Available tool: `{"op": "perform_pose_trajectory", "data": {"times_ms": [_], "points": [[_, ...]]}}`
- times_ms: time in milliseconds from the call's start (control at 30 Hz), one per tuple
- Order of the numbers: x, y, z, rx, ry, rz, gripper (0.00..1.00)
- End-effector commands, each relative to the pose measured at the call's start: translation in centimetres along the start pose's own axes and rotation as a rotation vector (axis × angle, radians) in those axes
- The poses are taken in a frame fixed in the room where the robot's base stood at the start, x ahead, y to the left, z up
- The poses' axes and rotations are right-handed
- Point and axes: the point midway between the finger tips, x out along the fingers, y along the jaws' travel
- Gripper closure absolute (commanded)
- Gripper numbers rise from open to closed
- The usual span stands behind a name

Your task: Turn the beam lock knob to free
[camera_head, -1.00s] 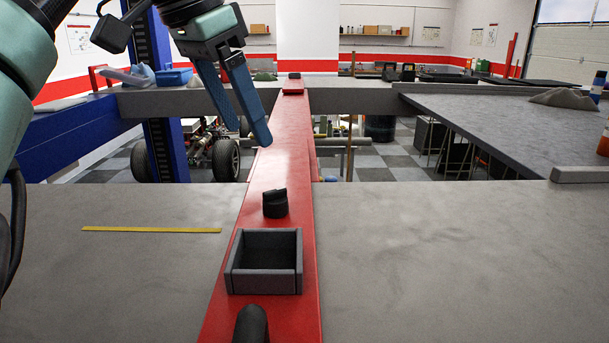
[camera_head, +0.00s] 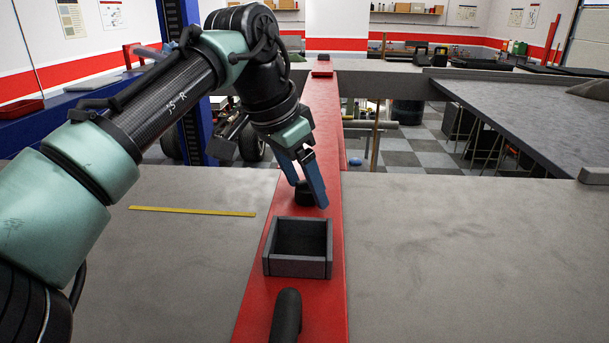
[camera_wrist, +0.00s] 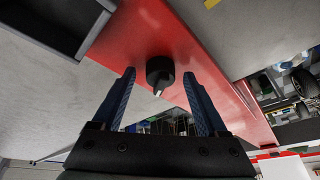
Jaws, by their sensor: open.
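The black beam lock knob (camera_head: 304,194) stands on the red beam (camera_head: 300,130), just beyond an open grey box. My gripper (camera_head: 308,190) is above and around the knob in the head view, its blue fingers pointing down and partly hiding it. In the wrist view the knob (camera_wrist: 160,72) lies between the two open fingertips of my gripper (camera_wrist: 158,80), with a gap on each side. I see no contact. A pale mark shows on the knob's edge there. I cannot tell whether it stands at locked or free.
The grey open box (camera_head: 298,264) and a black handle (camera_head: 286,316) are on the beam nearer to me. A yellow strip (camera_head: 192,211) lies on the grey surface at left. The grey surface at right is clear. An opening with the checkered floor lies beyond.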

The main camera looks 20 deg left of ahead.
Motion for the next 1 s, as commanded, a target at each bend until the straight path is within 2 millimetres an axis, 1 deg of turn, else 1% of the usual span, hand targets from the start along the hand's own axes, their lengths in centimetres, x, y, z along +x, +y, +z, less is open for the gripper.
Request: {"op": "perform_pose_trajectory", "data": {"times_ms": [167,200,267,300,467,600,633,867,1000], "points": [[0.05,0.00,0.02,0.000,0.000,0.000,0.24],[0.05,0.00,0.02,0.000,0.000,0.000,0.26],[0.03,0.01,0.01,0.000,0.000,0.000,0.37],[0.03,0.01,0.01,0.000,0.000,0.000,0.44],[0.01,0.01,0.00,0.000,0.000,0.000,0.73],[0.00,0.01,-0.01,0.000,0.000,0.000,0.98],[0.00,0.01,-0.01,0.001,0.000,0.000,1.00],[0.06,0.05,-0.02,-0.009,0.000,-0.004,1.00],[0.14,0.13,-0.05,-0.044,-0.001,-0.018,1.00]]}}
